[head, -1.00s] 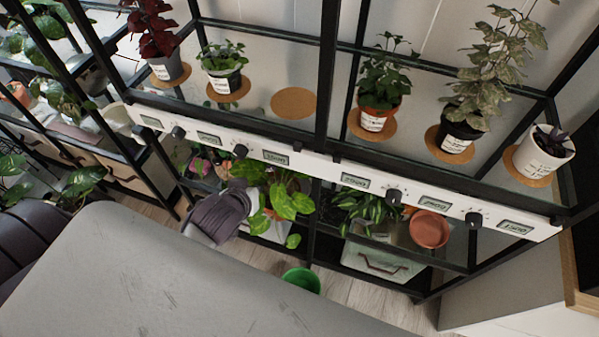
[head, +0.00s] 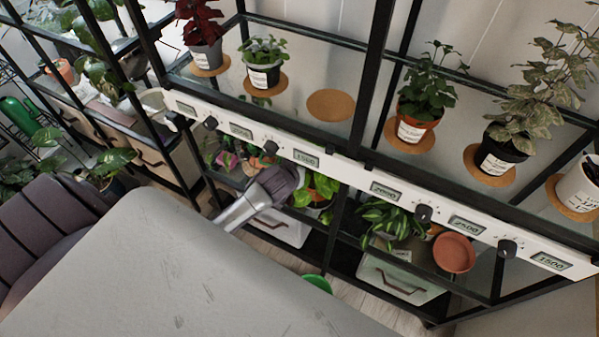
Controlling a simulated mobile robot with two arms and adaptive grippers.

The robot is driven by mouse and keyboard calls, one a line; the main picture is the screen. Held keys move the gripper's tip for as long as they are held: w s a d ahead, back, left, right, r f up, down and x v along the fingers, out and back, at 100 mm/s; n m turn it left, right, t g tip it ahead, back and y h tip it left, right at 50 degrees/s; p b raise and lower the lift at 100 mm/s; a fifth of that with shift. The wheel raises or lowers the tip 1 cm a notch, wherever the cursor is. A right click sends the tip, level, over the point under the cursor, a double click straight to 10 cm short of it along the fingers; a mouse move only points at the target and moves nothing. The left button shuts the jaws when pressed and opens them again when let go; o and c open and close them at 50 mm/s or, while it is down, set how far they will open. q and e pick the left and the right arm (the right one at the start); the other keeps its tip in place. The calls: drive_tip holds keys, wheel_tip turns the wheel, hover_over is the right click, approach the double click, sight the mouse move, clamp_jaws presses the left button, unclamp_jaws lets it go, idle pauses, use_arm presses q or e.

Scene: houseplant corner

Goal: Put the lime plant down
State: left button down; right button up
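The lime plant, which I take to be the one with broad bright green leaves (head: 325,186), is on the lower level of the shelf, below the white strip with displays. My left gripper (head: 284,180) reaches up from the lower left and covers the plant's left side. A little of its pot shows under the leaves. The fingertips are hidden, so I cannot tell whether they are shut on the pot or apart from it. Whether the pot rests on the shelf is also unclear. My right gripper is out of view.
An empty cork mat (head: 331,105) lies on the upper glass shelf between potted plants. A striped-leaf plant (head: 390,222) and an empty terracotta pot (head: 454,252) are to the right on the lower level. A green container (head: 317,283) stands below. Black posts frame the shelf.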

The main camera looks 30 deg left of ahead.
use_arm(q)
drive_tip(key=shift+f, duration=0.9)
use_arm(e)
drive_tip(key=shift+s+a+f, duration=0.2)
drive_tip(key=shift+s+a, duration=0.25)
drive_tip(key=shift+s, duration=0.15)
use_arm(q)
drive_tip(key=shift+f, duration=0.15)
drive_tip(key=c, duration=1.3)
unclamp_jaws()
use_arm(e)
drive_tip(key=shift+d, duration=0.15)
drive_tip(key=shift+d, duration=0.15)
